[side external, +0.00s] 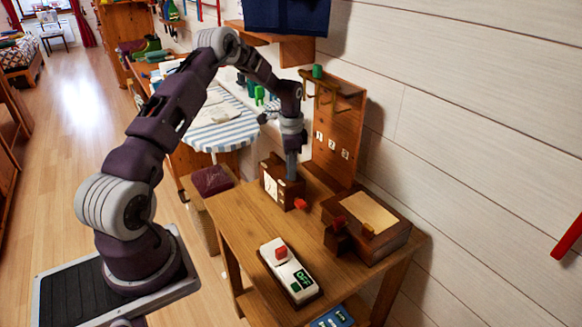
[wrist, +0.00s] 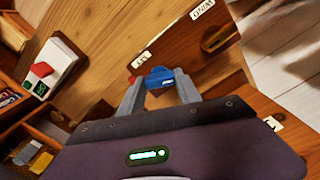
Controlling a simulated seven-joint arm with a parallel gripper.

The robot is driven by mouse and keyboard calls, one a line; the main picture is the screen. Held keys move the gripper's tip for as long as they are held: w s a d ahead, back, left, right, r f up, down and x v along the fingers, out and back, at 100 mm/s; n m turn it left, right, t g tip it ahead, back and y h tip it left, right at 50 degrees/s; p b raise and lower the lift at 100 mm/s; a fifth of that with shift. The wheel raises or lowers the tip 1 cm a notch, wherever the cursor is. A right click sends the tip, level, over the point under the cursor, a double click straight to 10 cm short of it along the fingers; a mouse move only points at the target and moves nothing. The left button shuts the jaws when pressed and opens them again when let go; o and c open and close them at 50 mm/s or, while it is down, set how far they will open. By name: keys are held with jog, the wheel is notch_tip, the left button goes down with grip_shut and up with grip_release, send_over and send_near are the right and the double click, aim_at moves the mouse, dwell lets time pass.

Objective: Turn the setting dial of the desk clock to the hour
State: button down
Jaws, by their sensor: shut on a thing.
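The desk clock (side external: 284,192) is a small brown wooden box with a white face, near the back of the wooden table. In the wrist view its wooden panel (wrist: 180,45) carries a blue dial (wrist: 160,74) beside a "SET" label and a brass dial (wrist: 219,37) beside a "WIND" label. My gripper (wrist: 160,84) is shut on the blue dial, one finger on each side of it. In the side view my gripper (side external: 291,168) points down onto the clock's top and hides the dial. The clock face is too small to read there.
A white switch box (side external: 281,262) with a red lever shows "OFF" on the table front. A wooden box (side external: 378,235) with a cream top stands at right. A numbered hook board (side external: 340,128) rises behind the clock. Bare tabletop (side external: 238,212) lies left of the switch box.

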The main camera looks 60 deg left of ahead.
jog(key=shift+m, duration=0.4)
jog(key=c, duration=0.8)
grip_release()
jog(key=shift+c, duration=0.2)
notch_tip(320, 180, up, 7)
jog(key=shift+r, duration=0.1)
